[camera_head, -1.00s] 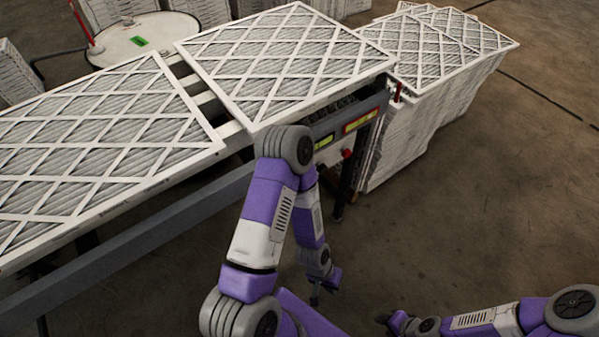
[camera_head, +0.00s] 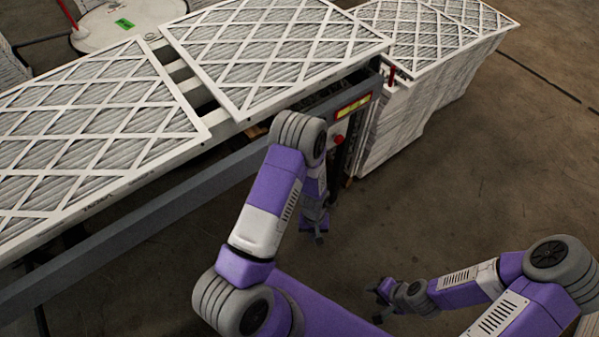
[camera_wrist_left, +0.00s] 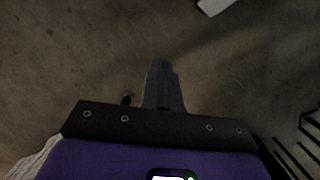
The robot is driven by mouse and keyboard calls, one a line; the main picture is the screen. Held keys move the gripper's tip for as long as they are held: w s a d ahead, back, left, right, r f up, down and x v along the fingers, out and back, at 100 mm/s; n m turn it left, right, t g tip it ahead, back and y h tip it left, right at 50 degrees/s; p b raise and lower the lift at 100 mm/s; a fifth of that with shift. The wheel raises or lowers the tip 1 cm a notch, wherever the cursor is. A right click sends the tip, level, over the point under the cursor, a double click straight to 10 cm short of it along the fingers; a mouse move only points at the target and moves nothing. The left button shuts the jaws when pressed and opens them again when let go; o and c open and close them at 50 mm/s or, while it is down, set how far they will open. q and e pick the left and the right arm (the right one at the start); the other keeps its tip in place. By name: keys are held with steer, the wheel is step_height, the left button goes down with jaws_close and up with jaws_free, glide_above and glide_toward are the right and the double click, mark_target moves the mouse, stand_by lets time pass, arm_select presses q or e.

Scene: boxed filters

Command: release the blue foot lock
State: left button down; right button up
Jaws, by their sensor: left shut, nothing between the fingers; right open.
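I do not see a blue foot lock in either view. My left gripper (camera_head: 319,238) hangs low over the floor beside the near end of the conveyor, partly behind my own forearm. In the left wrist view its fingers (camera_wrist_left: 162,75) are shut with nothing between them, pointing over bare brown floor. My right gripper (camera_head: 378,304) is open and empty, low over the floor at the bottom right of the head view. Its fingers are small and dark there.
The conveyor (camera_head: 150,217) carries large white filters (camera_head: 275,50). A red button (camera_head: 338,140) sits on its end. A stack of boxed filters (camera_head: 395,130) stands just right. In the wrist view, a white edge (camera_wrist_left: 214,5) lies at top and dark bars (camera_wrist_left: 300,160) at right. Floor at right is clear.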

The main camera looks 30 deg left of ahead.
arm_select(q)
steer(key=w+a+r+n+y, duration=0.25)
steer(key=w+a, duration=0.25)
steer(key=w, duration=0.4)
steer(key=w+r+n+y, duration=0.4)
steer(key=w+r, duration=0.6)
steer(key=r, duration=0.4)
steer(key=shift+w+a+r+y, duration=0.2)
steer(key=shift+a+r+y, duration=0.2)
steer(key=shift+y, duration=0.45)
arm_select(e)
steer(key=shift+r, duration=0.15)
arm_select(q)
steer(key=shift+f+n, duration=0.1)
steer(key=shift+n, duration=0.15)
steer(key=s+a+f+b, duration=0.1)
steer(key=s+a+f, duration=0.4)
steer(key=a+f, duration=0.3)
steer(key=shift+b, duration=0.35)
arm_select(e)
step_height(320, 180, down, 2)
arm_select(q)
steer(key=shift+s+g, duration=0.2)
steer(key=shift+g, duration=0.1)
arm_select(e)
steer(key=shift+d, duration=0.15)
